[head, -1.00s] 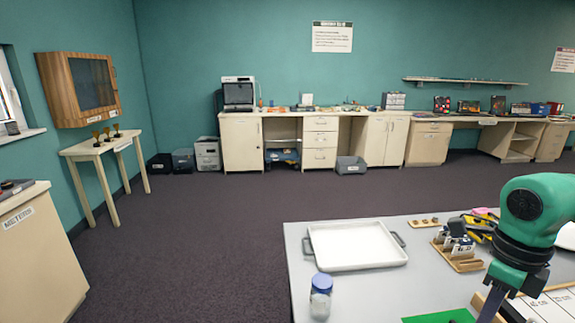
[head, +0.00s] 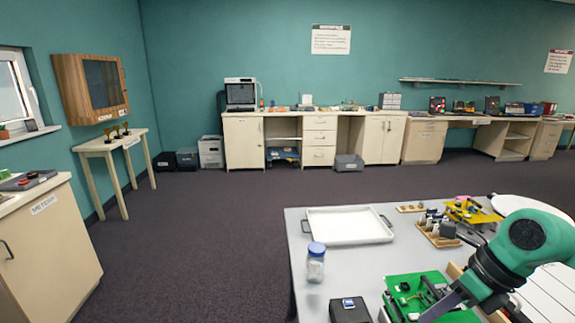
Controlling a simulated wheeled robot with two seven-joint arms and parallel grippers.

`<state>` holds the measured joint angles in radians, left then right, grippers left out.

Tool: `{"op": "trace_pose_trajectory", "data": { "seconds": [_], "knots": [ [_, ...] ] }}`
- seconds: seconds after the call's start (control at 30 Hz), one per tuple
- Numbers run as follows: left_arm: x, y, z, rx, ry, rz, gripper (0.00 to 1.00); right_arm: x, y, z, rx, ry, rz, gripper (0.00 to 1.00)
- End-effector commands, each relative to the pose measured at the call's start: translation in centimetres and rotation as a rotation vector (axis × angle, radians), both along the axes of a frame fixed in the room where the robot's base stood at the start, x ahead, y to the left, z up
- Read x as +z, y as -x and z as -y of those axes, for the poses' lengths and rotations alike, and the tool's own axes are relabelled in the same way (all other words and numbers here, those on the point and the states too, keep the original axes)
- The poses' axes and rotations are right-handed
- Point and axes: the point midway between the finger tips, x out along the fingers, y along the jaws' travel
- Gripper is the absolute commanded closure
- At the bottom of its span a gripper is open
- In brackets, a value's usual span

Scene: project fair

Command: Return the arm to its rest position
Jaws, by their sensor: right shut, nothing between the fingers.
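My right arm comes in from the right edge, with green and dark links. Its gripper (head: 442,304) points down and to the left over the green board (head: 408,286) at the near edge of the table. The fingers are shut with nothing held, and whether they touch the board cannot be told. The board carries small dark parts. My left gripper is not in view.
On the grey table (head: 370,265) stand a white tray (head: 345,224), a jar with a blue lid (head: 315,264), a black box (head: 349,311) and a wooden rack (head: 437,238). A yellow item (head: 470,208) lies behind. Open floor is at left.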

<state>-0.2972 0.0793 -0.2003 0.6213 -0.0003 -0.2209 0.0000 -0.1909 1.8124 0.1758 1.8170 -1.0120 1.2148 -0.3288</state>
Motion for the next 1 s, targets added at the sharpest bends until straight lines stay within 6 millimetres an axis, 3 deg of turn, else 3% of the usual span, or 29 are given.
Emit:
{"op": "trace_pose_trajectory", "data": {
  "seconds": [0.17, 0.3, 0.4, 0.47, 0.5, 0.57, 0.63, 0.7, 0.8, 0.9, 0.93, 1.0],
  "knots": [
    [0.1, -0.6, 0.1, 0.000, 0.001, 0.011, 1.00, -0.1, -2.4, -4.7, -0.137, -0.335, 0.109, 1.00],
    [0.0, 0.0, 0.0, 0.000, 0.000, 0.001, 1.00, 1.5, -5.1, -7.2, -0.357, -0.676, 0.194, 1.00],
    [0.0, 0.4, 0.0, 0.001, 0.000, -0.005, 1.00, 3.1, -7.5, -6.9, -0.637, -0.980, 0.238, 1.00],
    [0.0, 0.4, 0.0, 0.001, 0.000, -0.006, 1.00, 3.3, -9.0, -5.0, -0.886, -1.183, 0.243, 1.00],
    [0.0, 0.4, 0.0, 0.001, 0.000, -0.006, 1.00, 2.7, -9.6, -3.0, -1.085, -1.307, 0.232, 1.00],
    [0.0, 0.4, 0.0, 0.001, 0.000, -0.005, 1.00, 0.4, -9.7, 0.3, -1.408, -1.457, 0.189, 1.00],
    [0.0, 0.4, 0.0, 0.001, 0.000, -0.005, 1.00, -4.0, -8.3, 3.4, -1.799, -1.557, 0.099, 1.00],
    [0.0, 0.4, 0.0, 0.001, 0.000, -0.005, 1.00, -8.8, -5.8, 4.9, -2.143, -1.571, -0.014, 1.00],
    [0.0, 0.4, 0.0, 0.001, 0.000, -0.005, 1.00, -14.0, -1.9, 4.8, -2.500, -1.505, -0.169, 1.00],
    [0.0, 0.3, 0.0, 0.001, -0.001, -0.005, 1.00, -17.6, 1.7, 3.4, -2.762, -1.393, -0.317, 1.00],
    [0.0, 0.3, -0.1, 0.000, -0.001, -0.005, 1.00, -18.5, 2.8, 2.9, 2.803, 1.341, 0.359, 1.00],
    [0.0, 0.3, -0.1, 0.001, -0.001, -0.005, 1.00, -20.1, 5.2, 1.5, 2.764, 1.167, 0.431, 1.00]
  ]
}}
